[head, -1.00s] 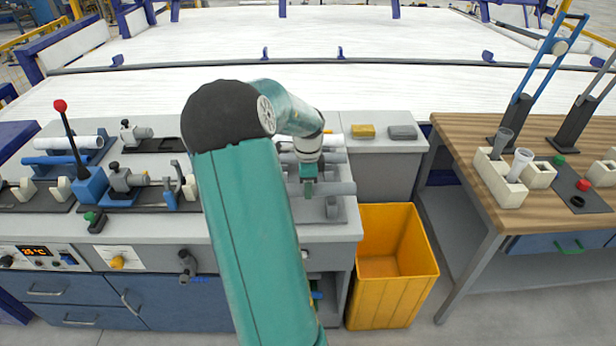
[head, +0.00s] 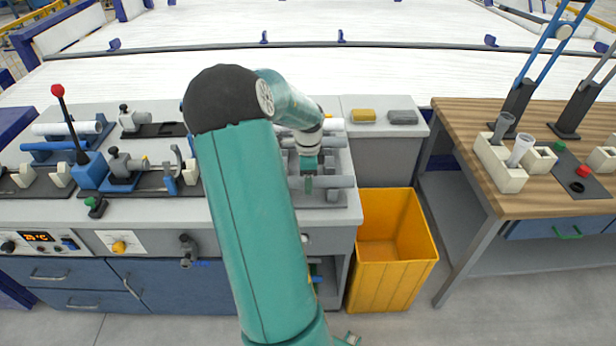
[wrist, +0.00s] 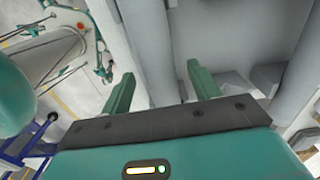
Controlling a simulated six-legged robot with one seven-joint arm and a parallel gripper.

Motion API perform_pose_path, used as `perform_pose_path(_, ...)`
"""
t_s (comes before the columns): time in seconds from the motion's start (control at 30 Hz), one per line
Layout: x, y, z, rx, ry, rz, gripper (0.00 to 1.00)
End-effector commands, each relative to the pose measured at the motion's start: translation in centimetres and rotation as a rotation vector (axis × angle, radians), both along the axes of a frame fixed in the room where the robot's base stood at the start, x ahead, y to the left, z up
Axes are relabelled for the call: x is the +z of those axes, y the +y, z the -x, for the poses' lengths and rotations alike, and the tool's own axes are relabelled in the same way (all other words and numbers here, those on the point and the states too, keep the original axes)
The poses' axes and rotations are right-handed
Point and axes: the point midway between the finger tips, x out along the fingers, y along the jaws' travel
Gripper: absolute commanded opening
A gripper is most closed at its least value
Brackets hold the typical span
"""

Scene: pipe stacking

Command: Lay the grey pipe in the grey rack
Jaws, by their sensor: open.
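My gripper (head: 308,182) is open over the nearest grey pipe (head: 338,182), which lies crosswise at the front of the bench. In the wrist view my gripper's two green fingers (wrist: 160,80) stand apart, with a grey pipe (wrist: 150,45) running between them. I cannot tell whether the fingers touch it. The grey rack (head: 335,198) is under and around the pipes and partly hidden by my arm. More grey pipes (head: 332,141) lie behind the nearest one.
A yellow bin (head: 395,265) stands right of the bench. A wooden table (head: 465,130) with pale holders is at the right. A red-knobbed lever (head: 68,120) and clamps stand at the left.

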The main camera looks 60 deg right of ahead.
Motion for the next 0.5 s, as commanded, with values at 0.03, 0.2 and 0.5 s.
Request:
perform_pose_path(0.03,0.0,0.0,0.0,0.000,0.000,0.000,0.61)
perform_pose_path(0.2,0.8,0.0,0.0,0.001,0.000,0.001,0.61)
perform_pose_path(0.5,6.5,0.0,-0.1,0.001,-0.003,0.003,0.61)
